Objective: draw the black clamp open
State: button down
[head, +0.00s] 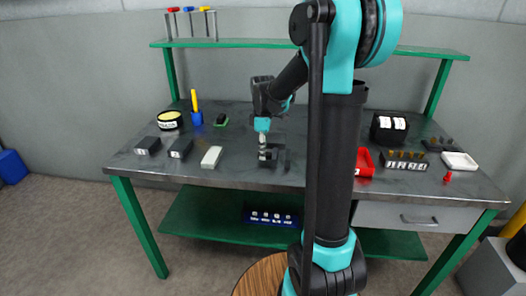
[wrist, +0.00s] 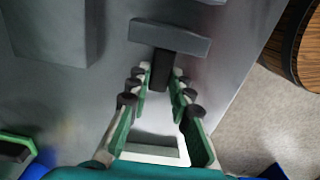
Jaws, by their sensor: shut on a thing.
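The black clamp (wrist: 170,38) shows in the wrist view as a dark T shape, a wide bar with a short stem pointing down toward my gripper. My gripper (wrist: 161,77) has its fingertips on either side of the stem and is shut on it. In the head view the dark clamp (head: 281,153) is at the front middle of the table, partly hidden by my gripper (head: 265,155), which points down at it.
Dark boxes (head: 180,148) and a white block (head: 211,157) stand left of my gripper. A rack (head: 404,162) stands farther right. The table's front edge is close.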

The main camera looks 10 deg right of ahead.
jog(key=a, duration=0.2)
jog(key=w+a, duration=0.1)
jog(key=a, duration=0.1)
jog(key=w+a, duration=0.1)
jog(key=a, duration=0.1)
jog(key=shift+a, duration=0.3)
jog(key=c, duration=1.4)
grip_release()
jog(key=shift+o, duration=0.2)
notch_tip(320, 180, up, 12)
